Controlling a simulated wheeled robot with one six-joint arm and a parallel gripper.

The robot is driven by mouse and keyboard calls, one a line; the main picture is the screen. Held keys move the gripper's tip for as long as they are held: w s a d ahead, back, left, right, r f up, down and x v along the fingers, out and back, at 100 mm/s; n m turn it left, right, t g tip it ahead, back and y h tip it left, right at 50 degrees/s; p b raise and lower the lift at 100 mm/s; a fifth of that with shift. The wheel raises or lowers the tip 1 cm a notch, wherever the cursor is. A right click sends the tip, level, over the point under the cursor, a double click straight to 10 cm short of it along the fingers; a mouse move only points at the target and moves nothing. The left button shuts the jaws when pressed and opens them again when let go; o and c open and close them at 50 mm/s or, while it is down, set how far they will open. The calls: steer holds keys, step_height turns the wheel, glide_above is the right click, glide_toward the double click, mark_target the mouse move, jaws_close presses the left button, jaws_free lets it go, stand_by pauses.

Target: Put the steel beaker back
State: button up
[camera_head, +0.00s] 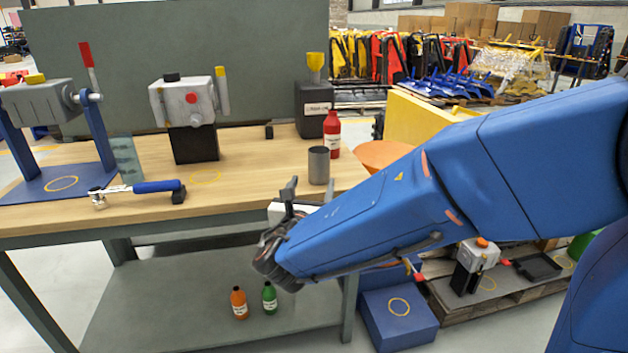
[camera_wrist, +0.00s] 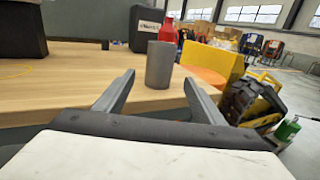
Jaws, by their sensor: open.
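The steel beaker (camera_head: 319,166) is a plain grey cylinder standing upright near the right end of the wooden bench top, in front of a red bottle. In the wrist view the beaker (camera_wrist: 160,65) stands ahead of my gripper, between the lines of its two fingers but beyond their tips. My gripper (camera_head: 290,190) is at the front edge of the bench, just left of and nearer than the beaker. In the wrist view my gripper (camera_wrist: 158,84) is open and empty, its fingers wide apart.
A red bottle (camera_head: 332,136) and a black container (camera_head: 312,110) stand behind the beaker. A torque wrench (camera_head: 145,187) lies at the left. A yellow ring (camera_head: 205,177) marks bare bench. Orange and green bottles (camera_head: 239,303) stand on the lower shelf.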

steer(key=shift+s, duration=0.25)
steer(key=s+d+f+m+g+h, duration=0.1)
steer(key=s+d+m+g+h, duration=0.3)
steer(key=d, duration=0.6)
steer(key=s+d+f+m+g, duration=0.1)
steer(key=d+m+g, duration=0.1)
steer(key=d+m, duration=0.6)
steer(key=s+d+f+m+g+h, duration=0.1)
steer(key=s+d+m+g+h, duration=0.15)
steer(key=d, duration=0.95)
steer(key=s+d+f+m+g+y, duration=0.2)
steer(key=s+d+f+m+g, duration=0.15)
steer(key=s+m, duration=0.4)
steer(key=s+d+f+m+g+y, duration=0.2)
steer(key=s+d+m+y, duration=0.15)
steer(key=s+m, duration=0.35)
steer(key=s+a+m+y, duration=0.2)
steer(key=s+a+m, duration=0.1)
steer(key=s+m, duration=0.2)
steer(key=shift+s+m+t+y, duration=0.4)
